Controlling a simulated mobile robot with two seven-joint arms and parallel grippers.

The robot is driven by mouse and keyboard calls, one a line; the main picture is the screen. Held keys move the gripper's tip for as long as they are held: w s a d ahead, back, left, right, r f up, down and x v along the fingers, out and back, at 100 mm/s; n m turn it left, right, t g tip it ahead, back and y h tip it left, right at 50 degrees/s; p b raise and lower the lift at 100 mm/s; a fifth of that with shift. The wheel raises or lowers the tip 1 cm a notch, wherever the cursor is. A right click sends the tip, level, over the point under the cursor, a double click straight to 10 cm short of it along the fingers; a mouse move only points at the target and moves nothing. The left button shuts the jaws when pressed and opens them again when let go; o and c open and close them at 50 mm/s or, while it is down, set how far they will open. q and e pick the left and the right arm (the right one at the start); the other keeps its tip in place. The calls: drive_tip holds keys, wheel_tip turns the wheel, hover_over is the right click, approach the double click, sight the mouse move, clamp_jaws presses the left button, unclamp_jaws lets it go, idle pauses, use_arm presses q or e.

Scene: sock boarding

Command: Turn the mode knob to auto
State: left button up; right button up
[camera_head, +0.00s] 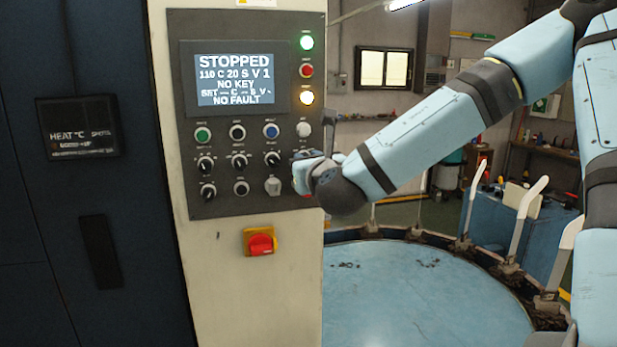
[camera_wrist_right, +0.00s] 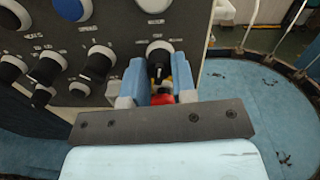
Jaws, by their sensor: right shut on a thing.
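The grey control panel (camera_head: 250,185) on the cream cabinet carries rows of buttons and black rotary knobs. In the right wrist view a black knob (camera_wrist_right: 158,55) with a white pointer mark sits between the two blue fingers of my right gripper (camera_wrist_right: 159,78), which is shut on it. In the head view my right gripper (camera_head: 303,174) is at the panel's right edge and hides the knob it holds. The screen (camera_head: 234,80) reads STOPPED, NO KEY and NO FAULT. My left gripper is not in view.
Other knobs (camera_head: 239,162) stand close to the left of the gripper. A grey key-like switch (camera_head: 273,186) is below left, and a red-and-yellow switch (camera_head: 260,242) lower down. A round blue table (camera_head: 420,290) with upright white boards (camera_head: 530,200) lies to the right.

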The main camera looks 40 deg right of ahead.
drive_tip(key=m+b, duration=0.2)
drive_tip(key=b, duration=0.1)
drive_tip(key=m+b, duration=0.2)
drive_tip(key=b, duration=0.1)
drive_tip(key=shift+f, duration=0.35)
drive_tip(key=shift+m+h+b, duration=0.3)
drive_tip(key=shift+m+b, duration=0.2)
drive_tip(key=shift+b, duration=0.2)
drive_tip(key=shift+r+m+b, duration=0.2)
drive_tip(key=shift+m+b, duration=0.7)
drive_tip(key=shift+b, duration=0.15)
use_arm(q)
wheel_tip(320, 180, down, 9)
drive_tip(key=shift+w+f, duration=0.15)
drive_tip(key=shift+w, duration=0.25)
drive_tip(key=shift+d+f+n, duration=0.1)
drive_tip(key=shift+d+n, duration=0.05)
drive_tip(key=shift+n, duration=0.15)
use_arm(e)
drive_tip(key=shift+r+m, duration=0.15)
drive_tip(key=shift+m, duration=0.15)
drive_tip(key=o, duration=0.9)
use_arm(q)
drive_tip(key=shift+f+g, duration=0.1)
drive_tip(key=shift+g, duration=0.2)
use_arm(e)
drive_tip(key=shift+o, duration=0.2)
